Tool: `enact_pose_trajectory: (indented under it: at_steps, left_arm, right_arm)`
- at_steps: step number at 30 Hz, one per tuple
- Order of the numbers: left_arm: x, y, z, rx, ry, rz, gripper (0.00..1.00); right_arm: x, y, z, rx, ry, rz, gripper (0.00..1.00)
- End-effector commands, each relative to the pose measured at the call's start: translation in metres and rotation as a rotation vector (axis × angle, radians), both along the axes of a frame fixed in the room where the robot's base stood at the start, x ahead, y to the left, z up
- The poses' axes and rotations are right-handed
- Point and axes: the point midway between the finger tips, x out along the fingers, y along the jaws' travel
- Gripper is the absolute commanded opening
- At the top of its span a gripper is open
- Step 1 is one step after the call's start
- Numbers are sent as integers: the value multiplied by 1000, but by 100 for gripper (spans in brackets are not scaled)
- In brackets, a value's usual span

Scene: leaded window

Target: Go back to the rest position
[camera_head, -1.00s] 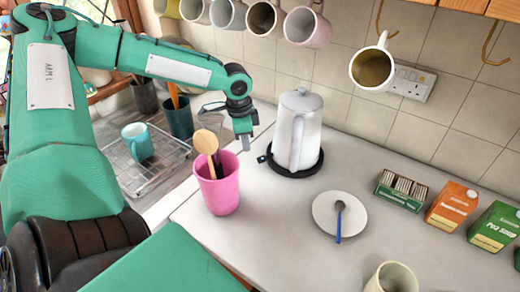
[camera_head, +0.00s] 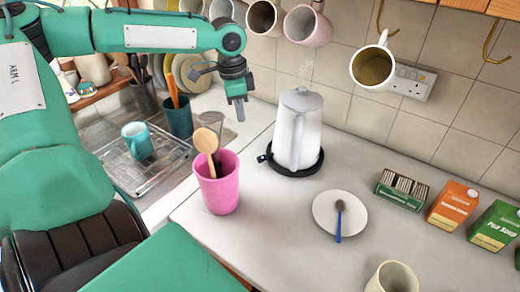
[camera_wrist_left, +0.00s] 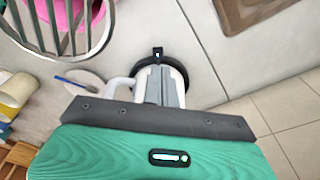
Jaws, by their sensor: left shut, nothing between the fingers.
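My left gripper (camera_head: 239,117) is shut and empty. It hangs in the air, fingers down, left of the white kettle (camera_head: 298,130) and above and behind the pink cup (camera_head: 218,188). The arm reaches in from the left, its forearm nearly level. My right gripper is not in view.
The pink cup holds a wooden spoon (camera_head: 206,141). Mugs (camera_head: 306,27) hang on hooks behind. A plate (camera_head: 331,213) with a blue-handled spoon (camera_head: 339,222), cartons and a cream mug (camera_head: 393,277) stand right. A teal mug (camera_head: 137,141) sits on the drainer left.

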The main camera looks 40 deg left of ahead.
Motion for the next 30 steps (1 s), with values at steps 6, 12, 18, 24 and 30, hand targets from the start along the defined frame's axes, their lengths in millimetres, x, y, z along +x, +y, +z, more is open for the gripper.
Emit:
enact_pose_trajectory:
  at_steps: [6, 12, 18, 24, 30]
  left_arm:
    - [0, 0, 0, 0, 0, 0, 0]
    - [0, 0, 2, 0, 0, 0, 0]
    - [0, 0, 33, 1, -1, 0, 0]
    - [0, 0, 62, 0, 0, 0, 0]
    - [0, 0, 79, 0, 0, 0, 0]
  right_arm:
    - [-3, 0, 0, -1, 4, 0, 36]
    - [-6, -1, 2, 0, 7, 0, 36]
    - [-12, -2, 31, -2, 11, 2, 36]
    - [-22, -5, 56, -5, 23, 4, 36]
    - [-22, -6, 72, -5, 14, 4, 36]
